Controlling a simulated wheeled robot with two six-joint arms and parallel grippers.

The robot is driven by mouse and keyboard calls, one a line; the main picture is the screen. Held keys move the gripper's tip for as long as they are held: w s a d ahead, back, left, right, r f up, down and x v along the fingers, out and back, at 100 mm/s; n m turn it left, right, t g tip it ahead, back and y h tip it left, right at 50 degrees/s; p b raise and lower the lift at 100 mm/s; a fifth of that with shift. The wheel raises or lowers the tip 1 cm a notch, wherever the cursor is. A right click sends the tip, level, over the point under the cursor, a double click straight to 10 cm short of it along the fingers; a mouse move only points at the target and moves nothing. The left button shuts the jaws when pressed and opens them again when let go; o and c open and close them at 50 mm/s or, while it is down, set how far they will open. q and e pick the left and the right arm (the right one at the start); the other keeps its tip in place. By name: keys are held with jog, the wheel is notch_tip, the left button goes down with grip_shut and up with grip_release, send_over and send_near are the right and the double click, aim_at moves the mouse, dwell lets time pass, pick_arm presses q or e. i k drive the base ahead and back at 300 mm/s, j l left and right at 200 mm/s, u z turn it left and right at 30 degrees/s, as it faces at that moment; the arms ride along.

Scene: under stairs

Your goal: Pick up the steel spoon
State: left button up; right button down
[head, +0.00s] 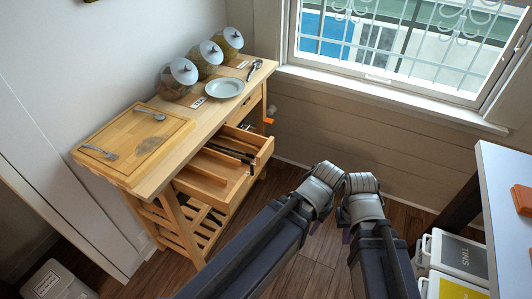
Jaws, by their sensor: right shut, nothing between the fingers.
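A steel spoon (150,114) lies on the wooden cutting board (135,132) at the near left end of the wooden cart's top. A fork-like utensil (99,152) lies nearer the board's front left corner. Another metal utensil (254,70) lies at the cart's far end, beside the plate; its kind is hard to tell. Both of my arms reach in from the bottom, right of the cart and far from the spoon. My right gripper (346,236) is mostly hidden below its wrist; it is shut and empty. My left gripper is hidden behind its wrist, with little showing.
A pale plate (224,88) and several lidded glass jars (178,79) stand on the cart (187,106). Its drawer (234,176) is pulled out, with dark items inside. A white table (504,200) and bins (458,259) stand at right. The floor between is clear.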

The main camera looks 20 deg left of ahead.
aim_at(161, 117)
jog(key=u, duration=1.7)
